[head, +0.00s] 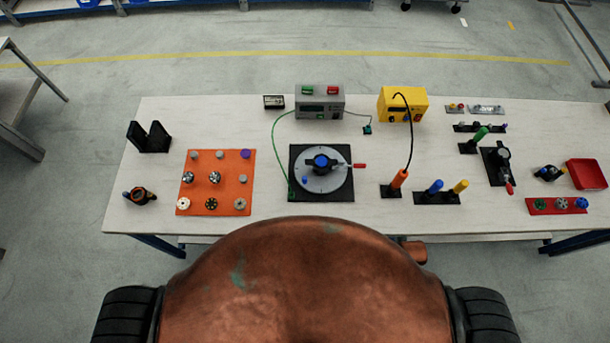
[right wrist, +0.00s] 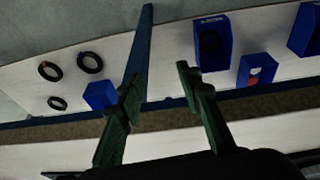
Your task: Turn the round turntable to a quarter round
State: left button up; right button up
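The round turntable (head: 337,181) is a grey disc on a square black base (head: 345,197) near the middle of the table in the head view. A blue-topped black knob (head: 321,162) stands on the disc, with a small blue peg (head: 305,180) near its left edge. A lever with a red tip (head: 359,166) points right, past the disc's edge. My right gripper (right wrist: 160,90) shows in the right wrist view with its two fingers apart and nothing between them. It is away from the turntable, which is not in that view. My left gripper is not in view.
An orange board (head: 226,165) with several knobs lies left of the turntable. A grey box (head: 318,103) and yellow box (head: 402,104) stand behind it; a green cable (head: 275,140) runs close by its left side. A blue box (right wrist: 100,95) shows in the wrist view.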

jog(key=shift+n+t+y, duration=0.4)
jog(key=shift+n+t, duration=0.1)
jog(key=shift+t, duration=0.3)
jog(key=w+a+r, duration=0.1)
jog(key=w+r, duration=0.1)
jog(key=r, duration=0.1)
jog(key=w+a+r+p, duration=0.1)
jog(key=w+a+r, duration=0.1)
jog(key=r, duration=0.1)
jog(key=w+a+r, duration=0.1)
jog(key=w+r, duration=0.1)
jog(key=r, duration=0.2)
jog(key=shift+w+a+r+p, duration=0.15)
jog(key=shift+w+p, duration=0.1)
jog(key=shift+p, duration=0.15)
jog(key=w+a+r+n+t+y, duration=0.2)
jog(key=w+a+r, duration=0.2)
jog(key=w+a, duration=0.7)
jog(key=n+y+p, duration=0.3)
jog(key=n+y, duration=0.1)
jog(key=n, duration=0.1)
send_near(306, 179)
jog(key=x, duration=0.3)
jog(key=shift+w+a+f, duration=0.2)
jog(key=shift+w+a, duration=0.05)
jog(key=shift+w, duration=0.05)
jog(key=shift+x, duration=3.55)
jog(key=shift+s, duration=0.1)
jog(key=shift+c, duration=0.5)
grip_shut()
